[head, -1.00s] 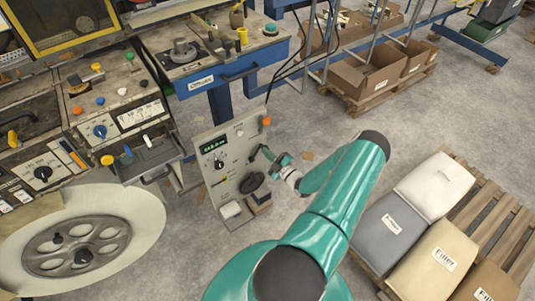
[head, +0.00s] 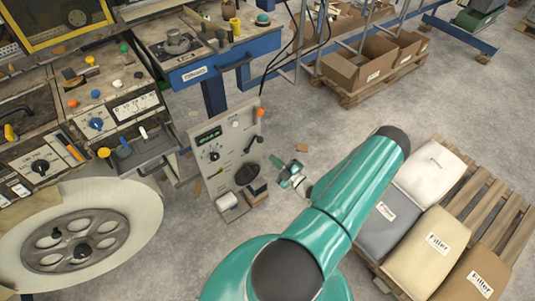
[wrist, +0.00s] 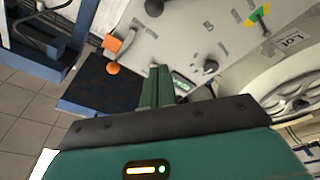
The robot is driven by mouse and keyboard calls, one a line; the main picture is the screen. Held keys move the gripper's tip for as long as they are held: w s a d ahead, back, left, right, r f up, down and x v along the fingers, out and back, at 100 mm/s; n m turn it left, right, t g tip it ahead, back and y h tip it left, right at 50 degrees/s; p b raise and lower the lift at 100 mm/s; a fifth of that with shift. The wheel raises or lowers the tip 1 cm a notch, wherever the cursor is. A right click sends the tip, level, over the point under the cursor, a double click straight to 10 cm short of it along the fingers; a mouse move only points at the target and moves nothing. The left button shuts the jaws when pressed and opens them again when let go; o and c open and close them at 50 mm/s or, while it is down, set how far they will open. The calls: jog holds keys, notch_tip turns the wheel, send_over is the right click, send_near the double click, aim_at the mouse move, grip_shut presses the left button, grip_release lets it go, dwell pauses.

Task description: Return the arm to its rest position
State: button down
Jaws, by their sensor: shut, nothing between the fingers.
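My green arm reaches up and to the right in the head view. My gripper (head: 289,174) is a small green end in front of the grey control panel (head: 222,158), to its right and apart from it. In the wrist view my gripper's fingers (wrist: 157,88) stand together, shut and empty. The panel (wrist: 170,40) shows behind them with an orange knob (wrist: 113,69) and a dark lever knob (wrist: 153,7). Part of the wrist and forearm is hidden behind the upper arm in the head view.
A machine with a large wheel (head: 77,242) stands at the left. A blue workbench (head: 210,66) is behind the panel. Filler bags (head: 436,241) on a pallet (head: 507,213) are close on the right. Open floor (head: 310,120) lies between panel and boxes (head: 357,71).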

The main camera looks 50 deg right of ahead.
jog(key=shift+s, duration=0.4)
dwell(0.3)
